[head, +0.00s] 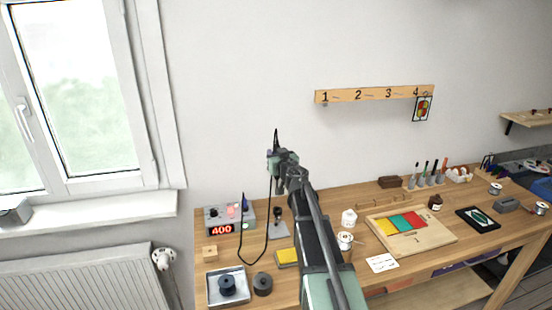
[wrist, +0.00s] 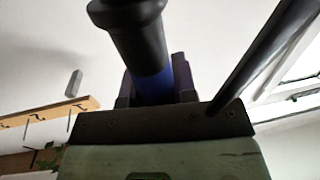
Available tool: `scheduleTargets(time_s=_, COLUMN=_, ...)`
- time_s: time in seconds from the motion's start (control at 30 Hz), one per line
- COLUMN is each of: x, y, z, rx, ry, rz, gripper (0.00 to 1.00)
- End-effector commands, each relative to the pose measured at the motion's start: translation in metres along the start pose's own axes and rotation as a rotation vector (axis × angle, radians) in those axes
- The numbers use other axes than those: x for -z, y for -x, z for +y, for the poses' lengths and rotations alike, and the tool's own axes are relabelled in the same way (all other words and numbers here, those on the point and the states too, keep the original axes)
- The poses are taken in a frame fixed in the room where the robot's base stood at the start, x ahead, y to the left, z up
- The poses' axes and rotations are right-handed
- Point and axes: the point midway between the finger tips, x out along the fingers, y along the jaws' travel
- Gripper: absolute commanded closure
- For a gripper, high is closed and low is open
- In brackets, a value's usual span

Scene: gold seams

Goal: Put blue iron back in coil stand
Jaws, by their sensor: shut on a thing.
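The blue iron shows in the wrist view (wrist: 152,82) as a thick black handle with a blue band. My gripper (wrist: 158,98) is shut around it at the blue band. In the head view my gripper (head: 280,163) is raised in front of the wall, above the bench's left part. A thin dark end of the iron (head: 276,136) sticks up above it, and the rest is hidden by the gripper. The coil stand (head: 279,229), with a grey base and a dark upper part, stands on the bench below, just right of the control station.
The station (head: 229,216) reads 400; a black cable (head: 241,250) loops from near it up to my gripper. A tray with a spool (head: 228,299), a yellow sponge (head: 287,257), a white bottle (head: 349,217) and a wooden board (head: 436,238) are on the bench. A numbered rail (head: 372,94) is on the wall.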

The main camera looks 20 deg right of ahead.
Motion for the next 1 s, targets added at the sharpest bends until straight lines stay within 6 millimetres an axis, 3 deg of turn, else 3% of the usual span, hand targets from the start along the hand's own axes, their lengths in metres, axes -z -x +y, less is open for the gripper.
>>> scheduleTargets(time_s=0.5, x=-0.042, y=0.000, z=0.000, rx=-0.001, ry=0.000, rz=0.000, gripper=0.98)
scheduleTargets(time_s=1.0, x=-0.042, y=0.000, z=0.000, rx=-0.001, ry=0.000, rz=0.000, gripper=0.98)
